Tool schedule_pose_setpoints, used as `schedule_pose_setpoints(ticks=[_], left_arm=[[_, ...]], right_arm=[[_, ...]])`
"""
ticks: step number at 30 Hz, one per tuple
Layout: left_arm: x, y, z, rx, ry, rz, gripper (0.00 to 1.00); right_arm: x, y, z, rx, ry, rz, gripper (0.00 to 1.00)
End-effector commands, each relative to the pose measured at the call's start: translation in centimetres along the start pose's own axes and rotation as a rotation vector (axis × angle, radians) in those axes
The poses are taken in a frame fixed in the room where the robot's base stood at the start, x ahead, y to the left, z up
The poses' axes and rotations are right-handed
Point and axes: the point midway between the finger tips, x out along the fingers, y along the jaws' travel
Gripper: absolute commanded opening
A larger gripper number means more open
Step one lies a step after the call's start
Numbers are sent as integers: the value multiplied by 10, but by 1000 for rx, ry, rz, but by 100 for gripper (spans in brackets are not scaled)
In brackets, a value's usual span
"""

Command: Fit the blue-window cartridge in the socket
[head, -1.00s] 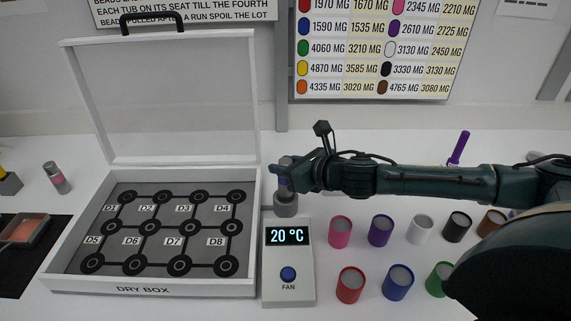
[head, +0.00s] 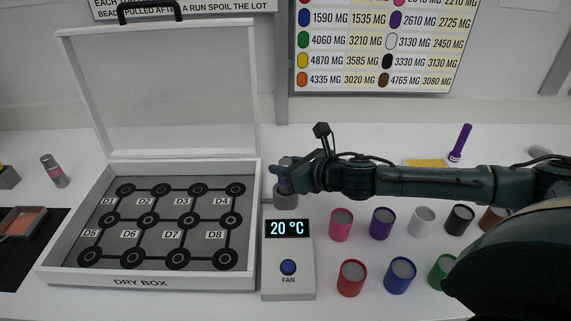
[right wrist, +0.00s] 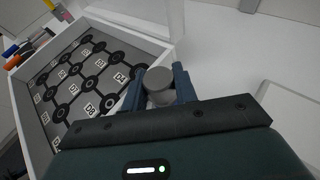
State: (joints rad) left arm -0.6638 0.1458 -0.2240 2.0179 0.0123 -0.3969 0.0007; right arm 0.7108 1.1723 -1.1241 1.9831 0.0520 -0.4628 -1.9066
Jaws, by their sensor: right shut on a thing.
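My right gripper (head: 286,177) is shut on an upright grey cylinder (right wrist: 159,78), just behind the fan unit (head: 289,258). The cylinder's round top shows between the two blue-green fingers in the right wrist view. No blue window shows on it, so I cannot tell whether it is the cartridge. A short, wider dark grey round part (head: 285,199) shows right below the fingers at the unit's back end. I cannot tell whether this is the socket or part of the held piece, nor whether the two touch. My left gripper is not in view.
The open dry box (head: 150,281) with ringed seats stands left of the fan unit, its clear lid raised. Several coloured jars, such as the pink one (head: 341,225) and the red one (head: 351,278), stand to the right below my arm.

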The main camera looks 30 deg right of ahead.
Motion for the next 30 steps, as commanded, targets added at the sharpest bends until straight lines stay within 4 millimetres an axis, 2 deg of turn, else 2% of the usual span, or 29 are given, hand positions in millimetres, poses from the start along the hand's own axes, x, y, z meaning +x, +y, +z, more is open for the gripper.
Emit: schedule_pose_setpoints(ticks=[25, 26, 30], left_arm=[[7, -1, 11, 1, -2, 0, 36], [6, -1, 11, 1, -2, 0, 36], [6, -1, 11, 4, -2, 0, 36]], right_arm=[[8, 0, -19, 0, 0, 0, 5], [8, 0, -19, 0, 0, 0, 30], [8, 0, -19, 0, 0, 0, 42]])
